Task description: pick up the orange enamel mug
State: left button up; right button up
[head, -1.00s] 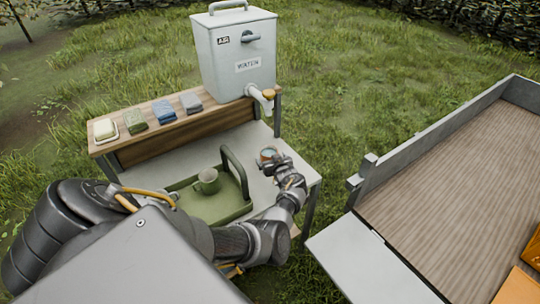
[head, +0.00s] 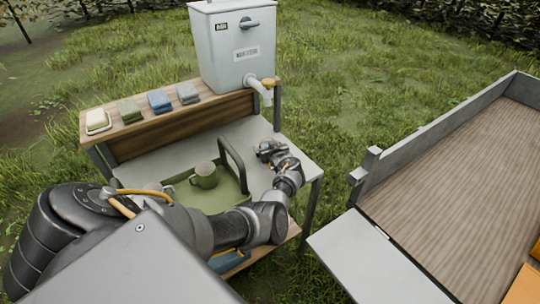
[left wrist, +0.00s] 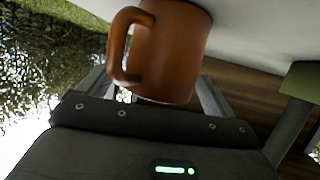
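The orange enamel mug (left wrist: 172,50) fills the upper middle of the left wrist view, which is upside down. It appears upright on the pale tabletop, its handle on the picture's left. My left gripper (left wrist: 155,92) has its fingers spread, one on each side of the mug, with a gap on the handle side. Whether the other finger touches the mug I cannot tell. In the head view my left gripper (head: 270,150) is over the right part of the table and hides most or all of the mug. My right gripper is not in view.
A green tray (head: 225,207) with a green mug (head: 205,175) and a paler mug (head: 158,188) lies left of my gripper. A water tank (head: 235,50) with a tap stands behind on a wooden shelf with folded cloths. A cart bed (head: 470,165) is at right.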

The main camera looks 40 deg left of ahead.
pick_arm(q)
jog(key=c, duration=1.2)
jog(key=shift+r, duration=0.1)
jog(key=shift+r+b, duration=0.3)
jog(key=shift+r, duration=4.55)
jog(key=shift+r, duration=0.1)
